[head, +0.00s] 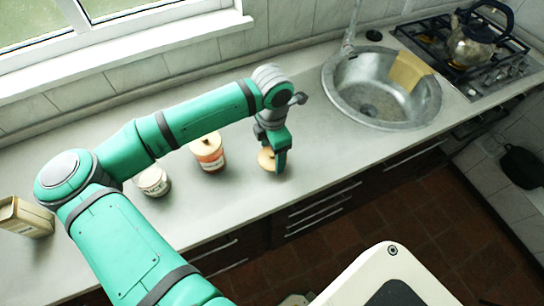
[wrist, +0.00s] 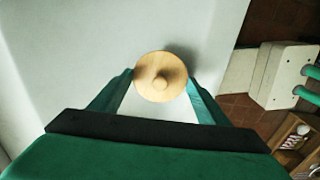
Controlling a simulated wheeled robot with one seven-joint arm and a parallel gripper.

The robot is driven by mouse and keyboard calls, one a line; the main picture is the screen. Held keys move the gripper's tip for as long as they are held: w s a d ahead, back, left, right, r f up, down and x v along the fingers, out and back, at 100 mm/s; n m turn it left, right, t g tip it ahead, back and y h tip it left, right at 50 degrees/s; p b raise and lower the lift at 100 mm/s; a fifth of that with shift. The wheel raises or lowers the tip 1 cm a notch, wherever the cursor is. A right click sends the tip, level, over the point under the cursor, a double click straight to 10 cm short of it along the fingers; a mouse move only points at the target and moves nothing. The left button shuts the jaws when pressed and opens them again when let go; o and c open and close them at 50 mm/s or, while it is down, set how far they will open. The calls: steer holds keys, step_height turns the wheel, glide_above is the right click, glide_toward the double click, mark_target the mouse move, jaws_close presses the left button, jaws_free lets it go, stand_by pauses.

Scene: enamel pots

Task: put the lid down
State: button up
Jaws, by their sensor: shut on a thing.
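The lid (wrist: 160,68) is a round pale wooden disc with a small knob in its middle. In the wrist view it sits between the two fingers of my gripper (wrist: 160,80), which is shut on it at the sides. In the head view the lid (head: 265,159) shows beside my gripper (head: 279,163), over the front part of the grey counter. A shadow lies beside the lid in the wrist view. I cannot tell whether its underside touches the counter.
An orange-and-white pot (head: 209,154) with a wooden top and a white lettered pot (head: 153,181) stand left of my gripper. A tan canister (head: 26,217) is at far left. A steel sink (head: 373,106) and a hob with a kettle (head: 474,40) are right. The counter (head: 310,143) is clear between gripper and sink.

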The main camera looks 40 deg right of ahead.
mark_target(272, 153)
steer(key=shift+f, duration=1.5)
steer(key=shift+f, duration=0.15)
steer(key=o, duration=1.1)
steer(key=shift+c, duration=0.2)
step_height(272, 153, up, 12)
steer(key=shift+r, duration=0.2)
